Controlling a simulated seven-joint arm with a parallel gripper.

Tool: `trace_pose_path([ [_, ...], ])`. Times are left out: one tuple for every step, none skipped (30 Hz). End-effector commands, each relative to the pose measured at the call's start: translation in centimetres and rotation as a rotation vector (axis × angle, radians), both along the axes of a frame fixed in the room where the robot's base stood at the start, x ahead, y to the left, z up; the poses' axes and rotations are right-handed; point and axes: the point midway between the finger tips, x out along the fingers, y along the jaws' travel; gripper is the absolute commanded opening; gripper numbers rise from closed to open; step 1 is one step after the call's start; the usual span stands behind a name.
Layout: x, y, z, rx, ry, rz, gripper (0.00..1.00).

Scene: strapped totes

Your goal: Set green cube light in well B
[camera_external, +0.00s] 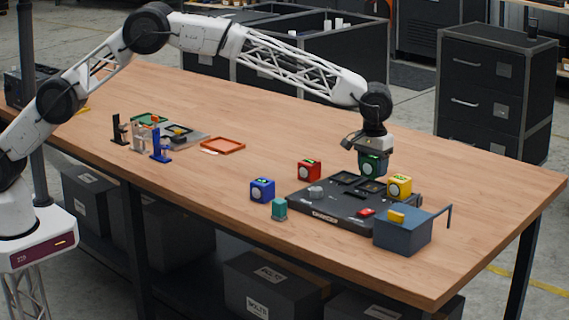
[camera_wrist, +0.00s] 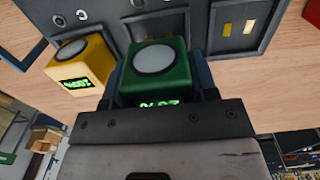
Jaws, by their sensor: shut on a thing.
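My gripper (camera_external: 373,155) is shut on the green cube (camera_external: 371,168), one finger on each side of it. The cube hangs above the back right part of the dark board (camera_external: 322,202). In the wrist view the green cube (camera_wrist: 155,62) shows a round grey disc and a lit green readout, partly cut off by my gripper (camera_wrist: 157,92). The board (camera_wrist: 85,15) has dark framed square recesses; two show beside and below the cube in the external view. I cannot read which one is well B. A gap between cube and board seems to remain, its size unclear.
A yellow cube (camera_external: 399,187) stands close right of the green cube, at the board's edge. A red cube (camera_external: 309,170), blue cube (camera_external: 262,190) and teal block (camera_external: 279,208) stand around the board's left. A blue-grey box (camera_external: 402,235) stands front right. Table centre is mostly clear.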

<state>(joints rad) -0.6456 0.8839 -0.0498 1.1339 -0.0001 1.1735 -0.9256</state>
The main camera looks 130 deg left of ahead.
Motion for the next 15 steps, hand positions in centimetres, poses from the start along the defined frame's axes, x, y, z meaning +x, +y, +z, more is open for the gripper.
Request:
trace_pose_path([
  [0.01,0.01,0.06,0.000,-0.001,0.000,0.22],
  [0.01,0.01,0.06,0.000,-0.001,0.000,0.22],
  [0.01,0.00,0.06,0.000,-0.001,0.000,0.22],
  [0.01,0.01,0.07,0.000,-0.001,0.000,0.22],
  [0.01,0.01,0.07,0.000,-0.001,0.000,0.22],
  [0.01,0.01,0.06,0.000,0.000,0.000,0.22],
  [0.01,0.00,0.05,0.000,0.000,0.000,0.22],
  [0.01,0.00,0.03,0.000,0.000,0.000,0.22],
  [0.00,0.00,0.01,0.000,0.000,0.000,0.22],
  [0.01,0.00,-0.03,0.000,0.000,0.000,0.22],
  [0.01,-0.01,-0.08,0.000,0.000,0.000,0.22],
  [0.01,-0.02,-0.15,0.000,0.000,0.000,0.22],
  [0.01,-0.02,-0.20,0.000,0.000,0.000,0.22],
  [0.01,-0.03,-0.25,0.000,0.000,0.000,0.22],
  [0.02,-0.03,-0.32,0.000,0.000,0.000,0.22],
])
